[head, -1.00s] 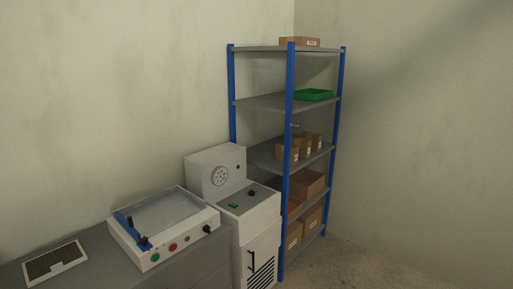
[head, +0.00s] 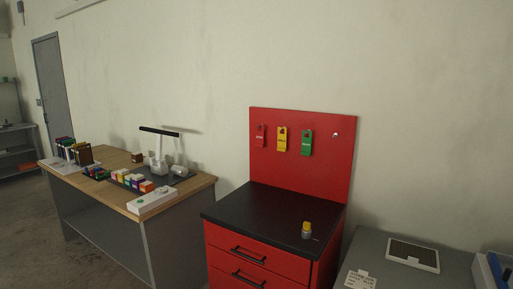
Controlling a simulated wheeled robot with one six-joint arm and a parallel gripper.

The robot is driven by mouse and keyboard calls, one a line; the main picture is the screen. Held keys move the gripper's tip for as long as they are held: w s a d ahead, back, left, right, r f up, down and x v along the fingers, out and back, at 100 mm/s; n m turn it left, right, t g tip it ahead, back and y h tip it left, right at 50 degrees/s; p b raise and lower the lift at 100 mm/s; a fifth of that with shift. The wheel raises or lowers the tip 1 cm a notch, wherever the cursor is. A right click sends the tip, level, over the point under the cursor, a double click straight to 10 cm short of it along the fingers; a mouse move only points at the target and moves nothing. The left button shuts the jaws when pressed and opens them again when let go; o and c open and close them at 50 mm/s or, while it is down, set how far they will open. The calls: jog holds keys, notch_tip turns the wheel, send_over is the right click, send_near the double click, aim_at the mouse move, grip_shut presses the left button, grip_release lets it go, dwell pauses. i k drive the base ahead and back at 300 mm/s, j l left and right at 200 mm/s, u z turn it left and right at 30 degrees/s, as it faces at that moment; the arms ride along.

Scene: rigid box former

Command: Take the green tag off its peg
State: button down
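The green tag (head: 306,142) hangs flat against a red upright panel (head: 300,177). It is the rightmost of three tags there, with a yellow tag (head: 282,139) and a red tag (head: 260,136) to its left. Its peg is too small to make out clearly. A bare peg (head: 336,134) shows to the right of the green tag. My gripper is not in the head view.
The panel rises behind a red drawer cabinet with a black top (head: 262,214). A yellow-and-grey object (head: 306,230) stands on that top. A wooden desk (head: 196,186) with a lamp is at left; a grey bench (head: 450,263) is at right.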

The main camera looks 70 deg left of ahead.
aim_at(306, 142)
jog(key=u, duration=2.1)
